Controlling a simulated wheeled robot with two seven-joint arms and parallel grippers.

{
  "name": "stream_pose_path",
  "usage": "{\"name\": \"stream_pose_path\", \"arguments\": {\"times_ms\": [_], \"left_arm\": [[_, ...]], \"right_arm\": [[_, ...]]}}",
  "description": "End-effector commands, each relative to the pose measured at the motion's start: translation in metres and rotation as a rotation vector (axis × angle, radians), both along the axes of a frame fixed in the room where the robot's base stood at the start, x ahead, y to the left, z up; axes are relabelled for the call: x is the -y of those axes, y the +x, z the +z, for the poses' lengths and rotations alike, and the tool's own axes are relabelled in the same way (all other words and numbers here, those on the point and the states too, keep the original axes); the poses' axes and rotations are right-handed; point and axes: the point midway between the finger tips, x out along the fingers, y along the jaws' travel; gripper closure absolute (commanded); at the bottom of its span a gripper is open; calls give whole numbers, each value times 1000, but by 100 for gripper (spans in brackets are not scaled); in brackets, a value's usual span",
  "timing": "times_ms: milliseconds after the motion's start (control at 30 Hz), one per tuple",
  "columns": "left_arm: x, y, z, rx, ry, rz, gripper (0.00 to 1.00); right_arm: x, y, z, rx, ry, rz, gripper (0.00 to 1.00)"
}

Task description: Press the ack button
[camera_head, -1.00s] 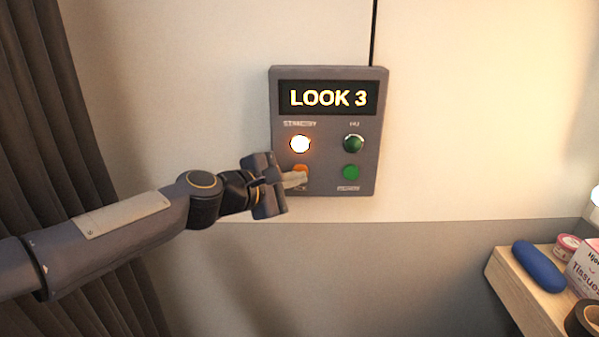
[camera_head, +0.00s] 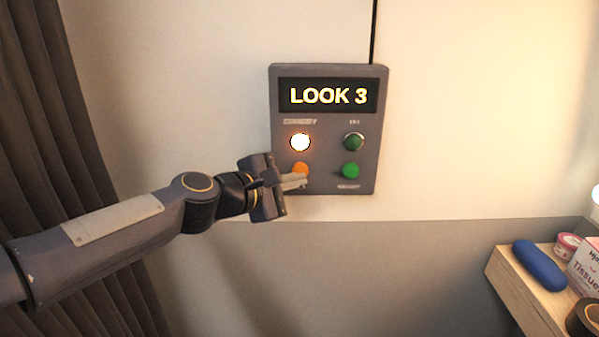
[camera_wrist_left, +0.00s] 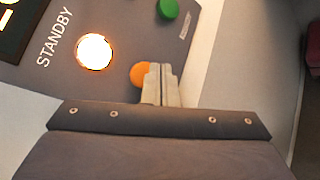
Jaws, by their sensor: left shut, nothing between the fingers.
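The grey control panel (camera_head: 325,187) hangs on the wall, its display (camera_head: 328,96) reading "LOOK 3". An orange button (camera_head: 300,168) sits at its lower left; the label below it is hidden by my fingers, so I cannot read its name. My left gripper (camera_head: 302,181) is shut and empty, its fingertips just in front of the orange button's lower edge. In the left wrist view the shut fingertips (camera_wrist_left: 160,68) overlap the right part of the orange button (camera_wrist_left: 138,74). I cannot tell whether they touch it. My right gripper is not in view.
A lit white lamp (camera_head: 300,142) marked STANDBY is above the orange button. A dark green lamp (camera_head: 354,142) and a green button (camera_head: 350,171) are to the right. A wooden shelf (camera_head: 517,290) with a blue case (camera_head: 539,266) is at lower right; a dark curtain (camera_head: 35,120) hangs left.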

Motion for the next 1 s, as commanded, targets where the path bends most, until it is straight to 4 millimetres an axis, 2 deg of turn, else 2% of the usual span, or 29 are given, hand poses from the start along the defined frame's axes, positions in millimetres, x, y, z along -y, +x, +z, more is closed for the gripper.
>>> {"name": "stream_pose_path", "arguments": {"times_ms": [267, 700, 1000], "left_arm": [[0, -2, 0, 0, 0, 0, 100], [0, -43, -1, 0, -1, -1, 100], [0, -50, 0, -1, -1, 0, 100]], "right_arm": [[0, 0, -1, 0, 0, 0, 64], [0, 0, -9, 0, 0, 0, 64], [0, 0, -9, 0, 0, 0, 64]]}}
